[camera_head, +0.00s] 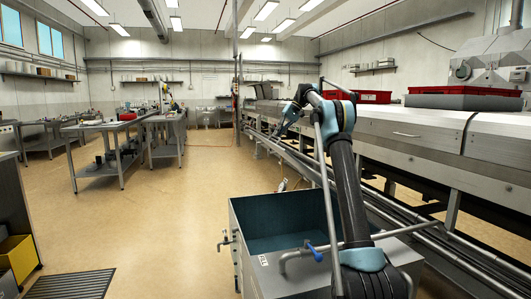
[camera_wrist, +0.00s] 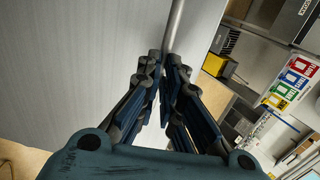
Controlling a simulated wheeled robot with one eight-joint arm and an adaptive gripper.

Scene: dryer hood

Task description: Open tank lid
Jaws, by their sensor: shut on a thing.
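In the wrist view my gripper (camera_wrist: 166,75) has its fingers closed together around the end of a thin grey metal rod (camera_wrist: 180,28). The rod looks like a handle, but its far end is out of view. A large flat grey panel (camera_wrist: 85,65) fills the left of that view; I cannot tell whether it is the lid. In the head view the grey tank (camera_head: 241,252) stands at the lower centre, and its teal interior (camera_head: 285,215) shows through an open top. A grey top panel (camera_head: 290,285) lies at its front right. My fingertips are not clear in the head view.
A long metal machine (camera_head: 420,130) runs along the right, carrying red trays (camera_head: 465,90). Workbenches (camera_head: 100,125) stand at left. The middle floor (camera_head: 185,205) is clear.

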